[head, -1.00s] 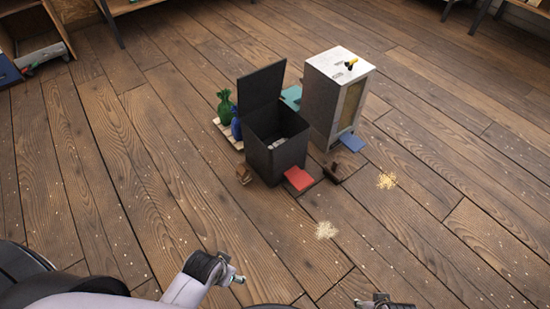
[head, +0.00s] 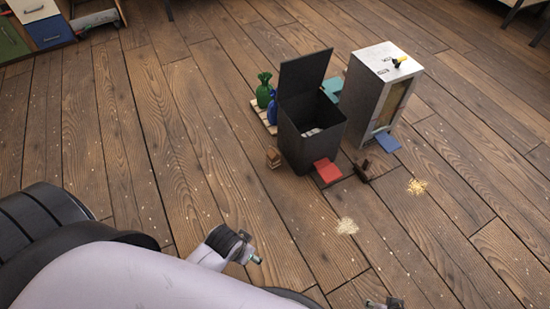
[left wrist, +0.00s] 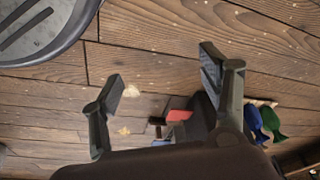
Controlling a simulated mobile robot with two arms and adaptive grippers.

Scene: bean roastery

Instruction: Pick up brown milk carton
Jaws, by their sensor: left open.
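The carton is well apart from the arm, farther out on the floor.
The dark bin (head: 310,151) has its lid up. A light cabinet (head: 366,95) stands right of it. Red (head: 327,171) and blue (head: 387,142) flat pieces, a dark brown object (head: 366,171) and spilled grains (head: 347,226) lie nearby. Green (head: 264,90) and blue bags stand behind. The floor at left is clear.

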